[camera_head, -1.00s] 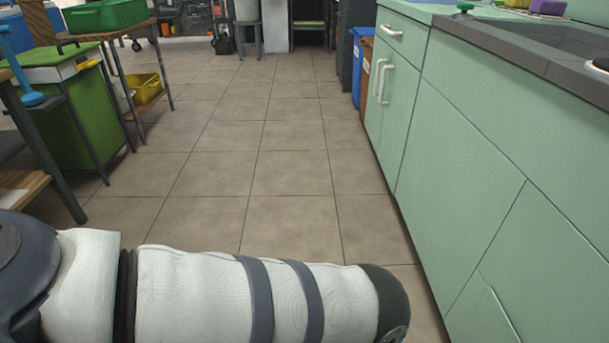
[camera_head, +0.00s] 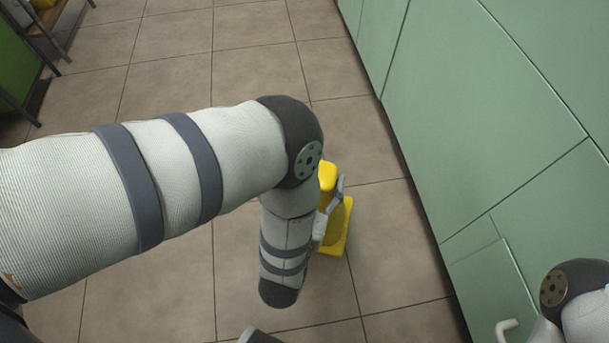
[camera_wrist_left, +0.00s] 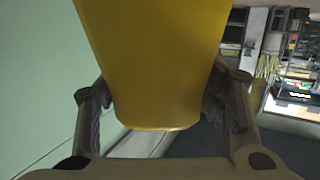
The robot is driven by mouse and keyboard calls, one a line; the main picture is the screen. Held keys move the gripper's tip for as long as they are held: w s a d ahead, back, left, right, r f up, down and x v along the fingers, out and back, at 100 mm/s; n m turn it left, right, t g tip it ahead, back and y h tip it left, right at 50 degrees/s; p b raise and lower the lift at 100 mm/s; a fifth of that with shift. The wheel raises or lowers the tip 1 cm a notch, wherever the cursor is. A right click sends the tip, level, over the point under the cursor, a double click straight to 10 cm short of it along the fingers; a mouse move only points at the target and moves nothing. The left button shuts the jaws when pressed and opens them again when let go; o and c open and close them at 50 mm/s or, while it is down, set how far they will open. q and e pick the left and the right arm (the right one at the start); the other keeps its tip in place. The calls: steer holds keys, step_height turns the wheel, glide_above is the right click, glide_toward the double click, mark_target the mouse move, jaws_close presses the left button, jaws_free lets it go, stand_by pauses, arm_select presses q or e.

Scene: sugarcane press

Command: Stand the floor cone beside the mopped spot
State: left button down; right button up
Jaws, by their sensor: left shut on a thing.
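The yellow floor cone (camera_head: 340,228) is right of my left forearm in the head view, over the tiles near the green cabinets. The arm hides part of it. My left gripper (camera_head: 328,208) is at the cone's middle, partly hidden by the arm. In the left wrist view the cone (camera_wrist_left: 152,55) fills the space between the two fingers of the left gripper (camera_wrist_left: 160,105), which is shut on it. I cannot tell whether its base touches the floor. No mopped spot can be made out. My right gripper is out of view.
Green cabinet fronts (camera_head: 490,110) run along the right side, close to the cone. The tiled floor (camera_head: 250,75) is clear ahead. Dark table legs (camera_head: 20,108) stand at the upper left.

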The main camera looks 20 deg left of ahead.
arm_select(q)
steer(key=w+a+f+b, duration=0.5)
steer(key=w+f+b, duration=0.4)
steer(key=w+f, duration=0.3)
steer(key=shift+w+a+f+b, duration=0.2)
steer(key=shift+w+f+b, duration=0.15)
steer(key=shift+w+f, duration=0.05)
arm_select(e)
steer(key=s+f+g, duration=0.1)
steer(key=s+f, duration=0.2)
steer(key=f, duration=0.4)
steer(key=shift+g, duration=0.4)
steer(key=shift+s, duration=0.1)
arm_select(q)
steer(key=shift+c, duration=2.2)
jaws_free()
steer(key=shift+f, duration=0.1)
